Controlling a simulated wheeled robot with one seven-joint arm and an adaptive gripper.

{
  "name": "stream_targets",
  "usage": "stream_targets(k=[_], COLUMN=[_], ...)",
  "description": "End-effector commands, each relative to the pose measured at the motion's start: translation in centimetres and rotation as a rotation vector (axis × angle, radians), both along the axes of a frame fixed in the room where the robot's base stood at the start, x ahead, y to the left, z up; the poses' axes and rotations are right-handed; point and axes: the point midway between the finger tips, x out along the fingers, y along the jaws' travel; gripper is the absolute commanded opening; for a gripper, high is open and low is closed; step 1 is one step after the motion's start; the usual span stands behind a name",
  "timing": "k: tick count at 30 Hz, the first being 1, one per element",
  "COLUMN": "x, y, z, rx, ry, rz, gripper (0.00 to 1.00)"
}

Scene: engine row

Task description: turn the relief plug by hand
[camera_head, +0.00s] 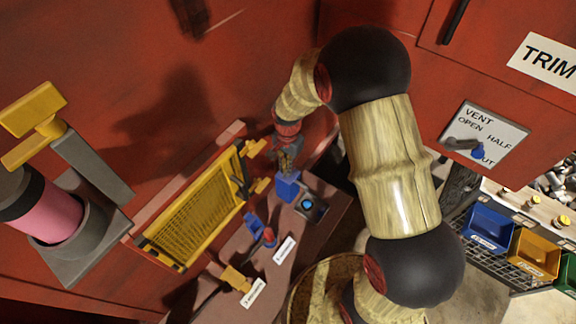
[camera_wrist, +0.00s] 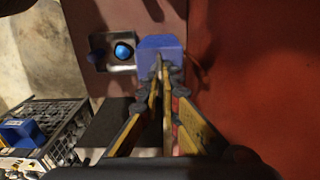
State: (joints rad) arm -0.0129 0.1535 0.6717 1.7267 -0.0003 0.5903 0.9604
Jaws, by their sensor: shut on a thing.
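A blue block-shaped piece (camera_head: 288,186) stands on the brown ledge beside a metal plate with a round blue button (camera_head: 307,204). I take the blue piece for the relief plug, but no readable label confirms it. My gripper (camera_head: 287,168) reaches down to it from above. In the wrist view the fingers of my gripper (camera_wrist: 162,66) converge on the blue piece (camera_wrist: 161,43) and are shut on it. The fingertips hide part of it. The blue button (camera_wrist: 123,51) shows just to its left.
A yellow mesh guard (camera_head: 200,215) stands left of the ledge. A blue-and-red fitting (camera_head: 262,232) and a yellow one (camera_head: 236,279) sit along the ledge. A vent panel (camera_head: 485,135) is on the red wall. Coloured bins (camera_head: 487,228) stand at right.

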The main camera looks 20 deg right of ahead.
Motion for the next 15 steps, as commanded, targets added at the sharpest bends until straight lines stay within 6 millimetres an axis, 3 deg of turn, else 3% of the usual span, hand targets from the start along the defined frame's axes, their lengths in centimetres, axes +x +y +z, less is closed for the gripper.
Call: stream_targets(k=[13, 15], x=[0.45, 0.45], y=[0.05, 0.05], z=[0.42, 0.42], rx=[0.000, 0.001], ry=[-0.011, -0.010], rz=[-0.012, -0.012], gripper=[0.00, 0.08])
